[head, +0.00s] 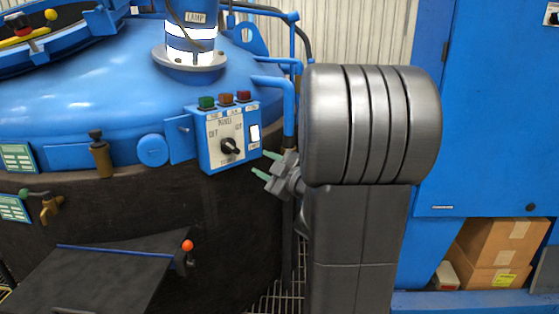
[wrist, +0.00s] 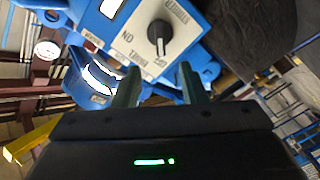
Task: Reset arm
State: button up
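My gripper (head: 268,165) is just right of and below the blue control box (head: 204,156) on the furnace. Its two green fingertips are apart with nothing between them. In the wrist view my gripper (wrist: 158,82) points toward the box's panel, and its fingers stand apart below the black rotary knob (wrist: 159,32). The same knob (head: 230,146) shows in the head view on the white panel, with green, brown and red buttons above it. The fingers do not appear to touch the knob. My grey arm fills the right middle of the head view.
The blue furnace lid (head: 100,90) with a lamp column (head: 190,42) stands left and behind. A dark sloped plate (head: 95,280) with an orange-knobbed lever (head: 186,246) is lower left. A blue cabinet (head: 490,120) and cardboard boxes (head: 500,245) are at the right.

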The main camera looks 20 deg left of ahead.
aim_at(234, 149)
jog(key=b+x, duration=0.2)
jog(key=x, duration=1.1)
jog(key=shift+w+a+b, duration=0.25)
jog(key=shift+a+b, duration=0.05)
